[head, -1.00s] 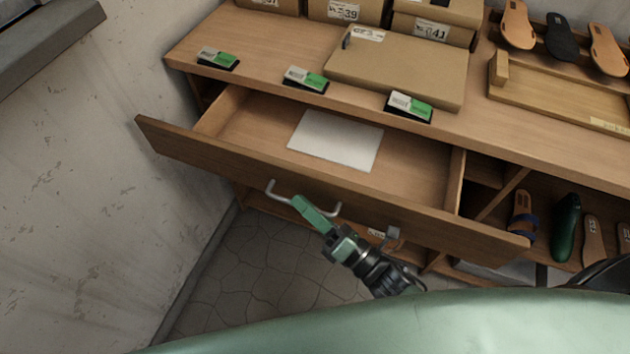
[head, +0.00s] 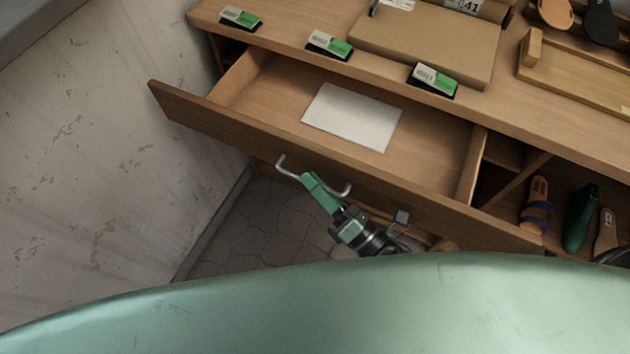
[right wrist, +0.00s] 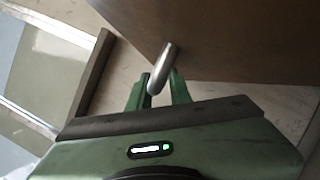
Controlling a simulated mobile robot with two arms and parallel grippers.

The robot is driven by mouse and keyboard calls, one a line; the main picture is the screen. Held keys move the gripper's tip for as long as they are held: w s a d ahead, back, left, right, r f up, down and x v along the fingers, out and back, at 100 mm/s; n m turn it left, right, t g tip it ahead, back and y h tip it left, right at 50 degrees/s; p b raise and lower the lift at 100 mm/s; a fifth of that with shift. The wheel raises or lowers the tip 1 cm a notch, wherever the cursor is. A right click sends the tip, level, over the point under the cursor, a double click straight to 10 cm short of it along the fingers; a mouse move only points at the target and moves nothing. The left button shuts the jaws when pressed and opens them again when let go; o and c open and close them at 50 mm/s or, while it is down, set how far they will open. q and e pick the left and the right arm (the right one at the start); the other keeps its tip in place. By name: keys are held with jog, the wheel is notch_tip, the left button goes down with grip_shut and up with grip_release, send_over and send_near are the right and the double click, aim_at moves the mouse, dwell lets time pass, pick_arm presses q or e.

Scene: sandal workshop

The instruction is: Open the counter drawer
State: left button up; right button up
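The counter drawer (head: 330,150) stands well open, pulled out from under the counter top. A pale flat sheet (head: 352,117) lies inside it. Its metal bar handle (head: 284,168) is on the outer face of the drawer front. My right gripper (head: 310,183) is at the handle, with its green fingers on the bar. In the right wrist view the handle bar (right wrist: 162,68) runs between the two fingers (right wrist: 160,90), which close around it. My left gripper is not in view.
The counter top (head: 300,68) holds a cardboard box (head: 425,45) and several green-and-white tags along its front edge. Sandals and shoe lasts stand on an open shelf (head: 510,205) at right. A wall (head: 90,160) is close at left.

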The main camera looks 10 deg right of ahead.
jog(key=b+v, duration=0.1)
jog(key=v, duration=0.6)
jog(key=shift+s+d+b, duration=0.3)
jog(key=shift+b, duration=0.05)
jog(key=shift+f, duration=0.1)
jog(key=s+d+f+m+g+h, duration=0.1)
jog(key=d+f+m+g+h, duration=0.25)
jog(key=f+m, duration=0.8)
jog(key=s+d+f+m+g+h, duration=0.15)
jog(key=d+f+m+h, duration=0.35)
jog(key=f, duration=1.3)
jog(key=s+d+f+m+g+h, duration=0.1)
jog(key=s+d+f+m+g, duration=0.1)
jog(key=s+f+m+g, duration=0.3)
jog(key=s+d+f+m+g+h+p, duration=0.1)
jog(key=s+f+m+g, duration=0.4)
jog(key=s+f, duration=0.7)
jog(key=s+d+m+h, duration=0.1)
jog(key=s+d+m, duration=0.1)
jog(key=s, duration=0.2)
jog(key=shift+s+d+f+m+g, duration=0.3)
jog(key=shift+s+m, duration=0.05)
